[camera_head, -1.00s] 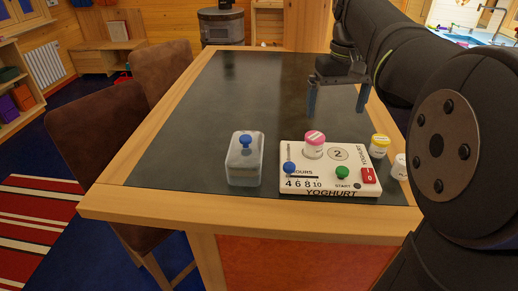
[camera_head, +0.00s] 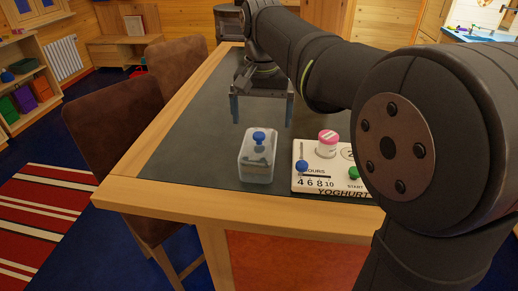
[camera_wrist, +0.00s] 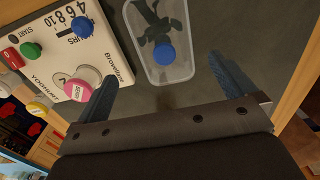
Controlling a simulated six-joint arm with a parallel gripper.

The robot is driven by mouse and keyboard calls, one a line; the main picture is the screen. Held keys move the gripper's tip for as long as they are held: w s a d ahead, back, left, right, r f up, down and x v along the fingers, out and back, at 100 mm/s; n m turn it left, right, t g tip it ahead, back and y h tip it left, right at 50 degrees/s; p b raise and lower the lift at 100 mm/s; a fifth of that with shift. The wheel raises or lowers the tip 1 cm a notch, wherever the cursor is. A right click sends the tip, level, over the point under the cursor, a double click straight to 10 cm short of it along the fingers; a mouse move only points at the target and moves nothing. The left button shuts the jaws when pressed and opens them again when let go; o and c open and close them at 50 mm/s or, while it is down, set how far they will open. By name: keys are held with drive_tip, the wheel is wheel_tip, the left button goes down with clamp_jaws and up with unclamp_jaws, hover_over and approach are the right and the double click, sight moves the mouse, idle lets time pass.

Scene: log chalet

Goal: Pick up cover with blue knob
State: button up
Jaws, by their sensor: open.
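My gripper (camera_head: 262,122) is open and empty, above and behind the box in the head view. In the wrist view its two blue fingers (camera_wrist: 165,90) are spread wide, and the knob lies ahead of the gap between them.
The white yoghurt board (camera_head: 314,183) stands right of the box, with a pink-lidded jar (camera_head: 327,144) on it. A yellow-lidded jar (camera_wrist: 38,108) shows in the wrist view. The dark table (camera_head: 200,160) is clear left of the box. Chairs (camera_head: 123,126) stand at its left edge.

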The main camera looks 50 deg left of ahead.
sight(259, 143)
wheel_tip(259, 143, down, 4)
drive_tip(key=shift+f, duration=0.25)
drive_tip(key=shift+s+a+f, duration=0.1)
drive_tip(key=shift+a+f, duration=0.05)
drive_tip(key=shift+f, duration=1.15)
drive_tip(key=shift+s+a+f, duration=0.1)
drive_tip(key=shift+f, duration=1.2)
drive_tip(key=c, duration=1)
